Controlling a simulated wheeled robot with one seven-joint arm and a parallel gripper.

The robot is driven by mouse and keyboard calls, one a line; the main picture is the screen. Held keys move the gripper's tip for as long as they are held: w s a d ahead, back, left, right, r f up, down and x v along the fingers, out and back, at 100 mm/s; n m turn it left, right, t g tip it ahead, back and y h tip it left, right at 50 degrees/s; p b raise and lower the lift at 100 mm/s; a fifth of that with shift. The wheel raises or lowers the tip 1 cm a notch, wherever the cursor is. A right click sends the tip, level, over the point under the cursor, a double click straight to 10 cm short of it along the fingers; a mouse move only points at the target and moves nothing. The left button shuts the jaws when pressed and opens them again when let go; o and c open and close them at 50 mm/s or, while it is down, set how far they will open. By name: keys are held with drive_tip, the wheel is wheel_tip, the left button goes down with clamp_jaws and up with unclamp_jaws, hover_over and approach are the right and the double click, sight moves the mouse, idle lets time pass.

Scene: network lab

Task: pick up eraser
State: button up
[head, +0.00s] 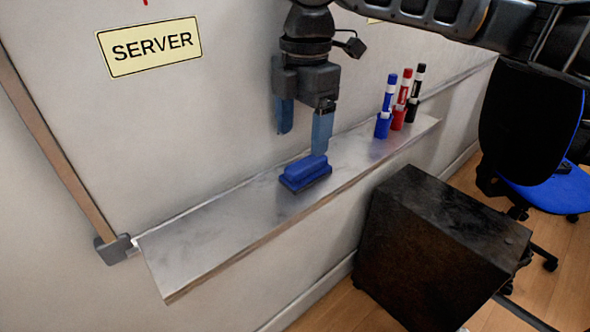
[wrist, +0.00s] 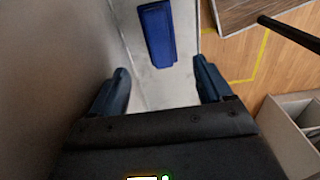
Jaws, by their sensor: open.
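A blue eraser (head: 306,173) lies flat on the metal shelf (head: 220,228) below the whiteboard, near the shelf's middle. In the wrist view the eraser (wrist: 157,34) is at the top centre, ahead of the fingertips and roughly in line with the gap between them. My gripper (head: 303,140) has two blue fingers, spread apart, with nothing between them. It is above the shelf; in the head view its right fingertip appears just above the eraser's far right end. Whether that finger touches the eraser is unclear. The wrist view also shows my gripper (wrist: 163,82) open.
Blue, red and black markers (head: 401,98) stand in holders on the shelf's right part. The whiteboard (head: 190,120) with a SERVER label rises behind the shelf. A dark box (head: 440,245) and a blue chair (head: 545,185) stand right of the shelf. The shelf's left part is clear.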

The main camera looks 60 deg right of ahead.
sight(305, 162)
drive_tip(key=shift+d+r, duration=0.1)
drive_tip(key=shift+d, duration=0.15)
drive_tip(key=shift+f, duration=0.2)
drive_tip(key=f, duration=0.7)
drive_tip(key=shift+s+f+b, duration=0.15)
drive_tip(key=shift+s+b, duration=0.05)
drive_tip(key=shift+b, duration=0.15)
drive_tip(key=shift+c, duration=0.2)
drive_tip(key=c, duration=1.1)
